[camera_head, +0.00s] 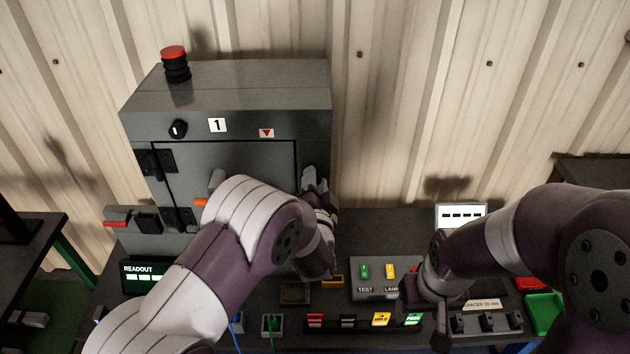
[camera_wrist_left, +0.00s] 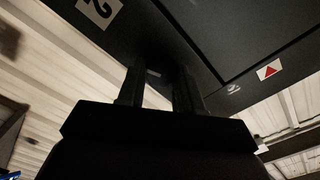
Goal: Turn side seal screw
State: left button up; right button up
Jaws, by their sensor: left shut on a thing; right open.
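The grey enclosure (camera_head: 225,90) stands at the back left, with a dial, a "1" label and a red triangle on its front. My left gripper (camera_head: 316,182) is at its right side, partly hidden by my arm. In the left wrist view, my left gripper (camera_wrist_left: 160,78) has its two fingers against the enclosure's dark side, near a "2" label (camera_wrist_left: 100,10). It is shut on a small part there, presumably the side seal screw (camera_wrist_left: 155,73), which is mostly hidden between the fingers. My right gripper (camera_head: 441,335) points down over the bench front, open; its fingertips are hard to make out.
A red-topped button (camera_head: 174,62) stands on the enclosure. A TEST/LAMP box (camera_head: 376,284), a readout (camera_head: 143,277), several coloured blocks and a green tray (camera_head: 544,312) crowd the bench (camera_head: 345,225). A small display (camera_head: 461,215) stands behind my right arm. A corrugated wall closes the back.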

pick_arm(q)
jog(key=shift+m, duration=0.5)
jog(key=o, duration=1)
jog(key=shift+o, duration=0.2)
jog(key=shift+s, duration=0.1)
jog(key=s+b, duration=0.2)
jog(key=s, duration=1)
jog(key=shift+s, duration=0.25)
